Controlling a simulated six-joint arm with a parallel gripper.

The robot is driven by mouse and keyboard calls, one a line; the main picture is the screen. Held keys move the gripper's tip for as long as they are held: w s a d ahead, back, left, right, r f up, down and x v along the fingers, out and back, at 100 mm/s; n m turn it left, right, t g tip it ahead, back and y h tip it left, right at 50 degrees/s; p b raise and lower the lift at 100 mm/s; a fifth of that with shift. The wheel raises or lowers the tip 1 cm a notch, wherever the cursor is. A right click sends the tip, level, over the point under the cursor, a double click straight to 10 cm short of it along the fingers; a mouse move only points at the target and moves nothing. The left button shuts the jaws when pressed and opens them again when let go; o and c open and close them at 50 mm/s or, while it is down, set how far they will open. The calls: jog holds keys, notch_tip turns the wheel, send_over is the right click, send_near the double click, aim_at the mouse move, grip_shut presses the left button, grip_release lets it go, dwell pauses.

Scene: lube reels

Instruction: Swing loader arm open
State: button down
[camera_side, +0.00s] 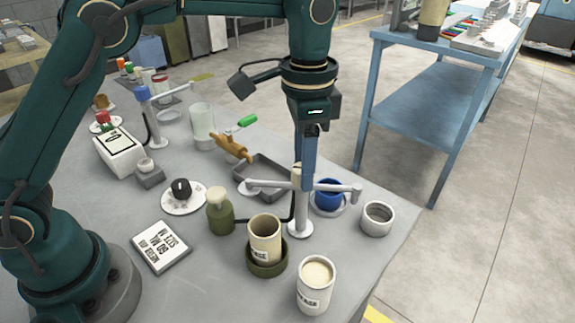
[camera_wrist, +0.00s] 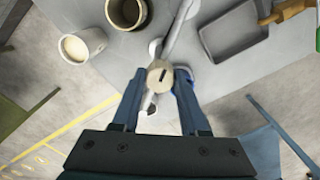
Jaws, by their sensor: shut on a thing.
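The loader arm (camera_side: 335,188) is a grey horizontal bar on an upright post with a round white base (camera_side: 300,229). It extends left and right of the post, with a pale disc at its left end and a cap at its right end. A beige knob (camera_wrist: 160,77) with a dark slot stands on the bar. My gripper (camera_wrist: 161,80) points down with its two blue fingers on either side of the knob, shut on it. In the side view the gripper (camera_side: 304,176) hides part of the knob.
A blue cup (camera_side: 327,194) on a saucer and a white ring-shaped pot (camera_side: 377,218) stand right of the post. A grey tray (camera_side: 264,172) lies behind.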

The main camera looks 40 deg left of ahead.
jog(key=m, duration=0.3)
jog(key=shift+m, duration=0.4)
jog(key=shift+d+m, duration=0.1)
jog(key=shift+m, duration=1.7)
jog(key=shift+c, duration=2.2)
grip_release()
jog(key=shift+r, duration=2.55)
